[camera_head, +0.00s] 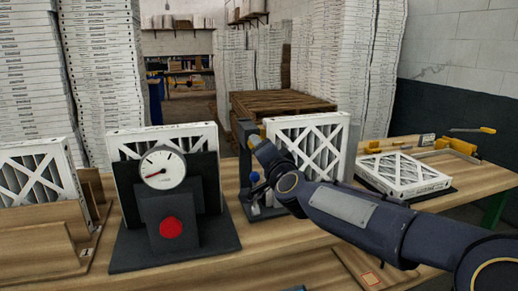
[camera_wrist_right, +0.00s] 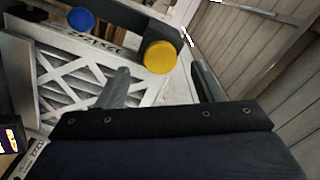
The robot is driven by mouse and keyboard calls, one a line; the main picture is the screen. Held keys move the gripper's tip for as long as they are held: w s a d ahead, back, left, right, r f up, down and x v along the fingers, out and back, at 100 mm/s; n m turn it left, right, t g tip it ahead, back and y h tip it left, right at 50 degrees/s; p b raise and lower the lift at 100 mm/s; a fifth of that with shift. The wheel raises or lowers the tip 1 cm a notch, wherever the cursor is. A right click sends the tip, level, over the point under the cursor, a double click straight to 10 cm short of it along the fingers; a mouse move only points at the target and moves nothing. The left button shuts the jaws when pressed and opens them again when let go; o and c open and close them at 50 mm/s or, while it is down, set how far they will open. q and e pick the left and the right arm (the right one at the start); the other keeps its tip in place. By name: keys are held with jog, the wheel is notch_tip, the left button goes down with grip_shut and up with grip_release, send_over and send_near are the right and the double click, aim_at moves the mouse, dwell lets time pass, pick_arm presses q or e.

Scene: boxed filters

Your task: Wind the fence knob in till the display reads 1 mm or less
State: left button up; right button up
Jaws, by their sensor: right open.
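A dark stand (camera_head: 247,196) holds a boxed filter (camera_head: 322,135) behind my right arm. It bears a yellow knob (camera_wrist_right: 160,57) at the end of a dark bar, and a blue knob (camera_wrist_right: 81,20) farther left. The task does not say which one is the fence knob. My right gripper (camera_wrist_right: 160,70) is open, its two fingers on either side of the yellow knob, with no visible contact. A display with lit digits (camera_wrist_right: 11,137) is cut off at the left edge, unreadable. My left gripper is out of view.
A dial gauge (camera_head: 163,168) with a red button (camera_head: 171,228) stands left on the bench, before another filter. A filter (camera_head: 402,173) lies flat at the right near yellow-handled tools (camera_head: 457,145). Wooden holders (camera_head: 40,249) occupy the left.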

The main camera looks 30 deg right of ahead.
jog(key=shift+v, duration=1.95)
jog(key=s+a+f+n+g+y+p, duration=0.3)
jog(key=s+a+f+n+y, duration=0.15)
jog(key=s+a, duration=0.2)
jog(key=s+a+f+n+g+y+p, duration=0.2)
jog(key=s+a+f+n+y, duration=0.1)
jog(key=s+a+n, duration=0.3)
jog(key=s+a+f+n+g+p, duration=0.1)
jog(key=s+f+g, duration=0.2)
jog(key=s+f, duration=0.2)
jog(key=s+f+n+g+p, duration=0.1)
jog(key=s+f+g, duration=0.2)
jog(key=s, duration=0.7)
jog(key=shift+a+f+n+g+y, duration=0.35)
jog(key=shift+f+g, duration=0.05)
jog(key=shift+f, duration=0.5)
jog(key=shift+s, duration=0.1)
